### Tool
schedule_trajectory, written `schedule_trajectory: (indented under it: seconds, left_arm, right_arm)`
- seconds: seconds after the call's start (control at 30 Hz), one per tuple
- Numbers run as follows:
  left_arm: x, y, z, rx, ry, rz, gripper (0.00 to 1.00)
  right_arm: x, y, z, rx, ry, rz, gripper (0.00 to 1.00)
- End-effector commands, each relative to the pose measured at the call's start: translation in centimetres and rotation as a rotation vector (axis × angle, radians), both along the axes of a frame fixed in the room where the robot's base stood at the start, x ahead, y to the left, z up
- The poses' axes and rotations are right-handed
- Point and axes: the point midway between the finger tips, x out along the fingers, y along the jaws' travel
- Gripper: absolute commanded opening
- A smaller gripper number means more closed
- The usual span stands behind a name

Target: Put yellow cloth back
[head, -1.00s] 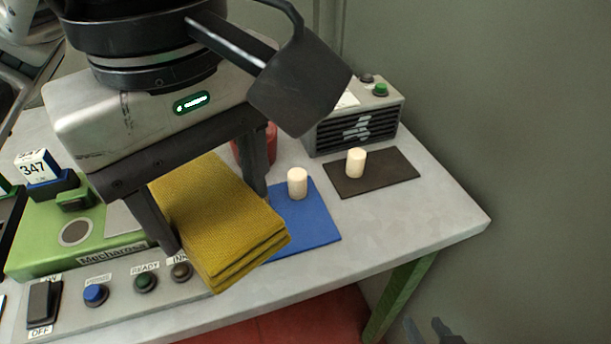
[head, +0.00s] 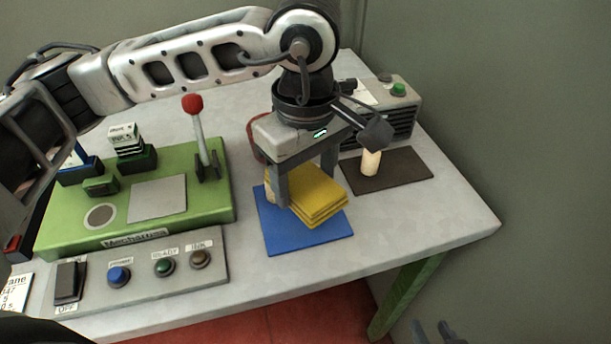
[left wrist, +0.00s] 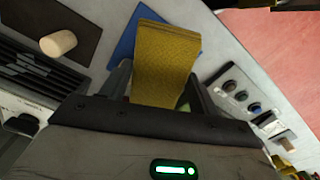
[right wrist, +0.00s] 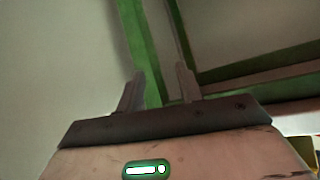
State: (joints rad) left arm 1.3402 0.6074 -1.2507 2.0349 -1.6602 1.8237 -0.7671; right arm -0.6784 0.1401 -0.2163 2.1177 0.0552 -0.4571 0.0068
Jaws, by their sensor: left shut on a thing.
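The folded yellow cloth (head: 318,200) is a stack of several layers between the fingers of my left gripper (head: 305,186), which is shut on it. The cloth is over the blue mat (head: 282,238); I cannot tell whether it touches it. The left wrist view also shows the cloth (left wrist: 165,60) between the fingers, with part of the blue mat (left wrist: 124,46) beside it. My right gripper (right wrist: 158,85) is open and empty, away from the table top.
Another cork stopper (head: 370,163) stands on the dark mat (head: 405,172). Behind it is a grey vented box (head: 400,115) with a green button. A green machine (head: 205,208) with a red-knobbed lever (head: 194,105) and a button panel (head: 215,262) are at left. The table's right front is clear.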

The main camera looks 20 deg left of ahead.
Motion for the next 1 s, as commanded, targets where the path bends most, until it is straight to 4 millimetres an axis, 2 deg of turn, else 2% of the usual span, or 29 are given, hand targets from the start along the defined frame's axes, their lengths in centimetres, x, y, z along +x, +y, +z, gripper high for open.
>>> schedule_trajectory:
  seconds: [0.13, 0.6, 0.8, 0.83, 0.9, 1.0]
  left_arm:
    - [0.0, 0.0, -1.2, -0.001, 0.000, 0.001, 0.43]
    - [0.0, 0.0, -2.2, -0.002, -0.003, 0.001, 0.43]
    - [0.0, 0.0, -2.7, -0.002, -0.003, 0.001, 0.43]
    - [0.0, 0.0, -2.6, -0.002, -0.003, 0.001, 0.64]
    - [0.0, 0.0, -2.5, -0.001, -0.002, 0.001, 0.83]
    - [0.0, 0.0, -2.5, -0.001, -0.002, 0.001, 0.83]
  right_arm:
    - [-0.1, -0.1, -0.1, -0.010, 0.009, 0.004, 0.36]
    - [0.0, 0.0, -0.9, 0.000, 0.001, 0.004, 0.36]
    - [0.4, 0.2, -0.5, 0.020, -0.019, 0.001, 0.36]
    - [0.4, 0.2, -0.4, 0.020, -0.019, 0.001, 0.36]
    - [0.4, 0.2, -0.3, 0.022, -0.017, 0.000, 0.36]
    - [0.3, 0.2, -0.3, 0.022, -0.015, -0.002, 0.36]
